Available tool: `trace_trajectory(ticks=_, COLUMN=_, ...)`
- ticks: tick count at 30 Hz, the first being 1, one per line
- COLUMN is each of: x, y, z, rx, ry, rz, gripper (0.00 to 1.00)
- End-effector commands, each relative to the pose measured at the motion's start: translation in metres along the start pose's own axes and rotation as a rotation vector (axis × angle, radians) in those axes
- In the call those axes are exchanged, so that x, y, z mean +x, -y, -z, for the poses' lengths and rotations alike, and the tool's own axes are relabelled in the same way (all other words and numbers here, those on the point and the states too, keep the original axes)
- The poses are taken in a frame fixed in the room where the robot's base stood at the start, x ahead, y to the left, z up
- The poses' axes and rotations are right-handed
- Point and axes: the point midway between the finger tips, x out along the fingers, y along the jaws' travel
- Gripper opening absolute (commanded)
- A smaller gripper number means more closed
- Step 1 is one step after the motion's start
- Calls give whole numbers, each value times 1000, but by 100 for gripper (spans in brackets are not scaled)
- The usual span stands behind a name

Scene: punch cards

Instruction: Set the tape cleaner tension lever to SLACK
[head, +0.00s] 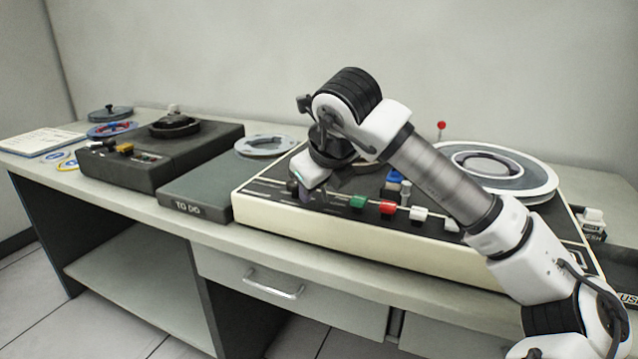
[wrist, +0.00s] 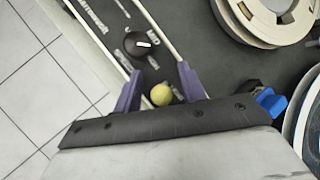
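My gripper (wrist: 160,68) is open, with purple fingers on either side of a small yellow ball (wrist: 160,95). Narrow gaps show between the ball and each finger; anything beneath it is hidden. I cannot tell whether this ball is the tension lever's handle. A black round knob (wrist: 137,42) with a white mark lies just beyond the fingertips, beside small labels I cannot read. In the head view my gripper (head: 316,188) hangs over the front left of the large cream-edged tape machine (head: 330,232). The yellow ball is hidden there. I cannot read a SLACK mark.
Green (head: 358,202), red (head: 387,208) and white (head: 418,213) keys line the machine's front. A blue part (head: 393,177), a red-topped pin (head: 441,126) and a large reel (head: 538,190) stand farther right. A TO DO tray (head: 205,190) and a dark machine (head: 125,168) are left.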

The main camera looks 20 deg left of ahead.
Motion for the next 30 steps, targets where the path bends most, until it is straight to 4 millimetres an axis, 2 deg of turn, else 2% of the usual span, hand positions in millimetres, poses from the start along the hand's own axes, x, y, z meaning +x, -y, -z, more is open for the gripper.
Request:
trace_trajectory(ticks=7, x=-2, y=0, z=0, rx=1, ry=-1, rz=0, gripper=41)
trace_trajectory(ticks=11, x=-14, y=1, z=0, rx=2, ry=-1, rz=3, gripper=41)
trace_trajectory(ticks=24, x=-109, y=1, z=0, rx=1, ry=-1, rz=4, gripper=41)
trace_trajectory(ticks=30, x=-133, y=0, z=0, rx=1, ry=0, rz=1, gripper=41)
